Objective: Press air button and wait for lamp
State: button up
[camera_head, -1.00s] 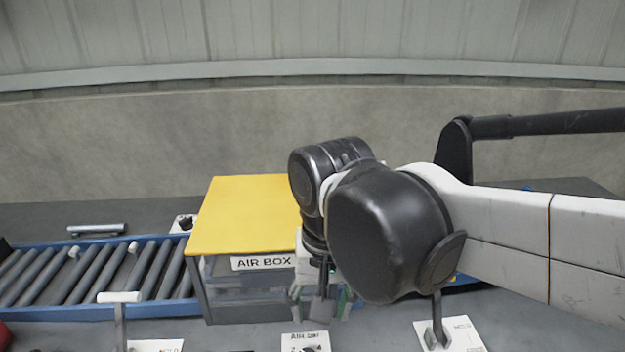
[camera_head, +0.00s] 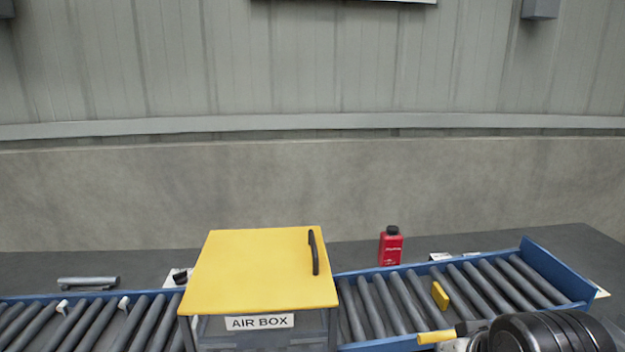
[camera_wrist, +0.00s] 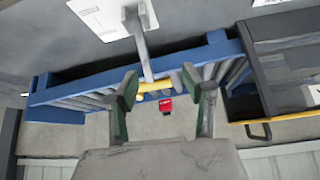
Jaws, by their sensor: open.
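The air box (camera_head: 262,270), with a yellow lid and a black handle, stands across the roller conveyor in the head view. I cannot make out an air button or a lamp in either current view. In the wrist view my gripper (camera_wrist: 160,98) is open, with its two dark green-grey fingers apart. A grey lever with a yellow grip (camera_wrist: 155,87) shows between and beyond the fingers; contact cannot be told. The yellow grip also shows in the head view (camera_head: 436,337), left of my arm at the lower right.
The blue-framed conveyor (camera_head: 545,268) runs both sides of the air box. A white plate (camera_wrist: 112,14) is at the lever's base. A grey cylinder (camera_head: 88,282) lies back left.

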grip_shut()
dwell(1.4)
